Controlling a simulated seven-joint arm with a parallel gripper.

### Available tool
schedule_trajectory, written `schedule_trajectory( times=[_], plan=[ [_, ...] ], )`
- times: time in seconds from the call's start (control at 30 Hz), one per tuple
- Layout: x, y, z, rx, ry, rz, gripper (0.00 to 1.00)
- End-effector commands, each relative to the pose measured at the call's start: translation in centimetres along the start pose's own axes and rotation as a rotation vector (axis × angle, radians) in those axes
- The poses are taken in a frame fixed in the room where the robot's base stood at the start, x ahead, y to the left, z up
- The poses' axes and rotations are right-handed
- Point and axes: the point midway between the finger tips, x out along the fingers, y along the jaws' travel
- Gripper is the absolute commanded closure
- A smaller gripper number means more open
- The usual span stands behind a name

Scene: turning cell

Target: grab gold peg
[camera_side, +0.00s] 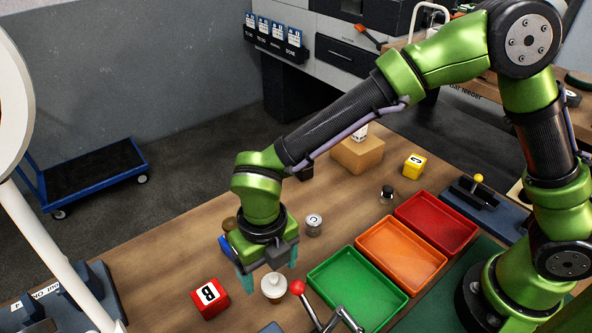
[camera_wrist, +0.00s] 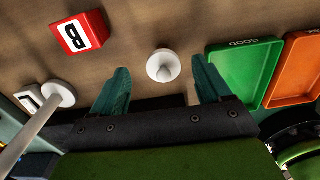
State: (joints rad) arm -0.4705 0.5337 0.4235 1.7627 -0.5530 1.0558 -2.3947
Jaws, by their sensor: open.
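My gripper (camera_side: 268,270) is open and empty, pointing down over the table. Its teal fingers also show in the wrist view (camera_wrist: 161,75), spread apart. A white knobbed piece (camera_side: 273,287) stands upright near the fingers in the side view. In the wrist view the white piece (camera_wrist: 163,65) appears in the gap between the fingertips; I cannot tell its height relative to them. A brownish-gold round piece (camera_side: 229,224) shows behind my gripper in the side view, mostly hidden; I cannot tell whether it is the gold peg. No clearly gold peg shows in the wrist view.
A red block marked B (camera_side: 209,298) lies left of the white piece. Green (camera_side: 320,272), orange (camera_side: 372,250) and red (camera_side: 410,212) trays stand to the right. A silver cylinder (camera_side: 313,225) stands behind. A red-knobbed lever (camera_side: 298,287) is close to the gripper's right.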

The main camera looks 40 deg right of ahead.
Motion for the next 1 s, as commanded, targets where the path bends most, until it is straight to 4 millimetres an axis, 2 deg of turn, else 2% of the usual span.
schedule_trajectory(
  times=[0.03,0.27,0.53,0.83,0.87,1.0],
  plan=[
    [0.7,0.0,-0.1,0.0,0.002,-0.002,0.23],
    [2.3,-0.1,-0.3,-0.001,0.002,-0.002,0.23],
    [6.1,-0.3,-0.8,0.001,0.002,-0.001,0.23],
    [6.7,-0.3,-0.8,0.002,-0.001,0.001,0.23],
    [6.7,-0.3,-0.8,0.002,-0.001,0.001,0.24],
    [6.6,-0.3,-0.8,0.001,-0.001,0.001,0.46]
  ],
)
